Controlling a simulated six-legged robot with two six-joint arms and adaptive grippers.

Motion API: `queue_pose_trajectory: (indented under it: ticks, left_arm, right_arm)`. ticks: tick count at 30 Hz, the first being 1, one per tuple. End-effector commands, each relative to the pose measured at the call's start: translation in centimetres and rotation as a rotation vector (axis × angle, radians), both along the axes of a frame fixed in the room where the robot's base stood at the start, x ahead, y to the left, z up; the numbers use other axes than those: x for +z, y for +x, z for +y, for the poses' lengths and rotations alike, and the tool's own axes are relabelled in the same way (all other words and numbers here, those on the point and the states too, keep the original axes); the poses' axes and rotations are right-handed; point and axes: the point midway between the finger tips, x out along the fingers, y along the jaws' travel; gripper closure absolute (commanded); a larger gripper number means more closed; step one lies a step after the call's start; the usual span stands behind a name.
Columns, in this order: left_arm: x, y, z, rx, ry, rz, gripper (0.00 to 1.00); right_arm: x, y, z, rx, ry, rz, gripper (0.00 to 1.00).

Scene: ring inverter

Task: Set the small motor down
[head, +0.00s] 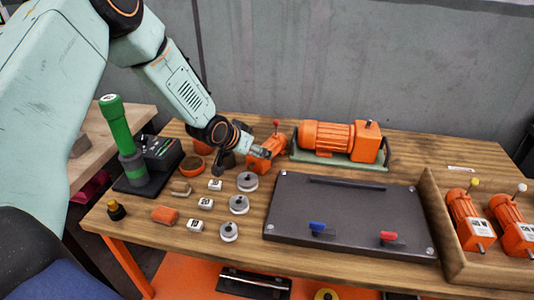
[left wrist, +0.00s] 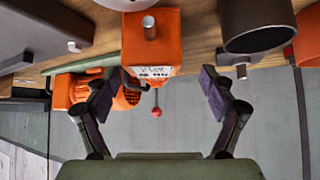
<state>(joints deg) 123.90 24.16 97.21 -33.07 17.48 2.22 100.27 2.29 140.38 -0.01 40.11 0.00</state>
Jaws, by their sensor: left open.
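The small orange motor (head: 266,150) with a red-tipped stalk is at the back of the table, left of the big motor. My left gripper (head: 252,150) is right at it, and partly hides it in the head view. In the left wrist view, the small motor (left wrist: 150,45) shows its shaft and white label between the spread fingers of my left gripper (left wrist: 160,85). Gaps show on both sides of it, so the fingers are open and apart from it. It appears to stand on the wood, though its underside is hidden. My right gripper is not in view.
A big orange motor (head: 330,138) lies on a green base to the right. A wooden tray (head: 440,225) holds two similar motors. Metal weights (head: 239,204) and an orange bowl (head: 192,166) stand left. A dark cylinder (left wrist: 258,28) is close beside the gripper.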

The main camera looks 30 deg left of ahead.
Motion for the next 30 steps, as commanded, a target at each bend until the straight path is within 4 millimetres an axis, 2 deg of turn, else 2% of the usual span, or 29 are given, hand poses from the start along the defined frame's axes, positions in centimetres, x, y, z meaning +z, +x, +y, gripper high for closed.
queue_pose_trajectory:
  ticks: [5,15,25,30]
  left_arm:
    - [-0.8,0.9,-0.3,-0.002,0.002,0.000,0.17]
    - [-3.4,4.1,-1.4,-0.002,0.002,0.000,0.17]
    - [-3.7,4.5,-1.5,-0.001,0.000,-0.001,0.17]
    - [-3.7,4.5,-1.5,-0.001,0.000,-0.001,0.30]
  right_arm:
    - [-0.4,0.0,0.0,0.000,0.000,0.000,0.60]
    - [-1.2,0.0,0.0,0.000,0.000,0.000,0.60]
    - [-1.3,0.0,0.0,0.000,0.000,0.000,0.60]
    - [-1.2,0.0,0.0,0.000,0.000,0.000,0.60]
